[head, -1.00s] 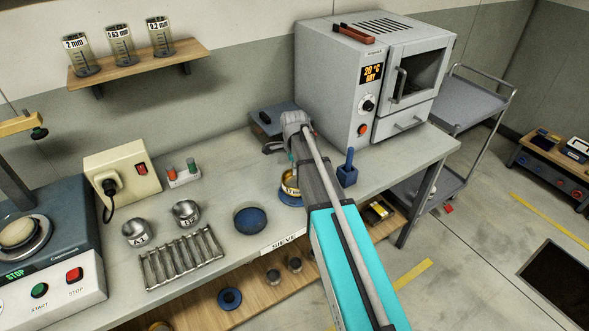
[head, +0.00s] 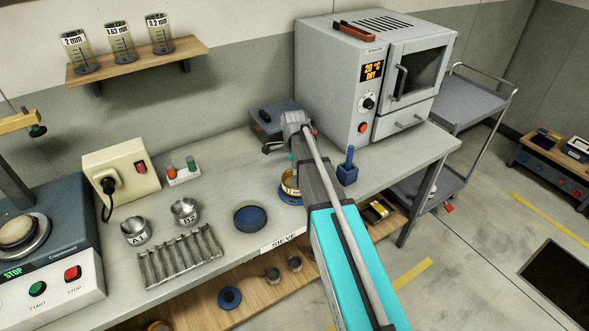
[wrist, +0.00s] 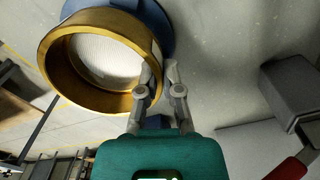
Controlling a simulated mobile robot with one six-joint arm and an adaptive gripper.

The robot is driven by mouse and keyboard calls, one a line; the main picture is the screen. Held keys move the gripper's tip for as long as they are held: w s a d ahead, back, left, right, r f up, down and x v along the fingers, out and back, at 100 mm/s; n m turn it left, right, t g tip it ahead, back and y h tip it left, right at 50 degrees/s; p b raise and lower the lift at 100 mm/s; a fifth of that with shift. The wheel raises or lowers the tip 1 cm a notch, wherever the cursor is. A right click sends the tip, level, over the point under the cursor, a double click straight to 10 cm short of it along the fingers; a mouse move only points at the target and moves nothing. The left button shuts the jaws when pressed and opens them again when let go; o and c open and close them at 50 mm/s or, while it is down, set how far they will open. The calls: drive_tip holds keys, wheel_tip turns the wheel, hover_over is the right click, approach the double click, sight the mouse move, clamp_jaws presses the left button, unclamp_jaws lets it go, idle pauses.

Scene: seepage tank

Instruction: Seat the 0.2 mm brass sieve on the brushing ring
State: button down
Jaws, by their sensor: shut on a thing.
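The brass sieve (wrist: 68,84) fills the upper left of the wrist view, with its pale mesh (wrist: 105,58) showing inside the wall. A blue ring (wrist: 160,25) shows behind it, peeking out past its edge. In the head view the sieve (head: 290,180) is partly hidden by my arm, with the blue ring (head: 289,197) just below it on the bench. I cannot tell whether the sieve rests fully in the ring. My gripper (wrist: 160,72) is shut on the sieve's wall. In the head view my arm hides most of the fingers.
A dark blue round dish (head: 250,217) lies left of the sieve. A small blue holder (head: 347,174) stands to the right, before the grey oven (head: 345,90). Steel cups (head: 185,211) and a ribbed metal rack (head: 180,258) occupy the bench at left.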

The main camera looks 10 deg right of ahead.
drive_tip(key=shift+f+b, duration=0.6)
drive_tip(key=shift+f, duration=0.05)
drive_tip(key=c, duration=0.7)
unclamp_jaws()
drive_tip(key=shift+r, duration=0.2)
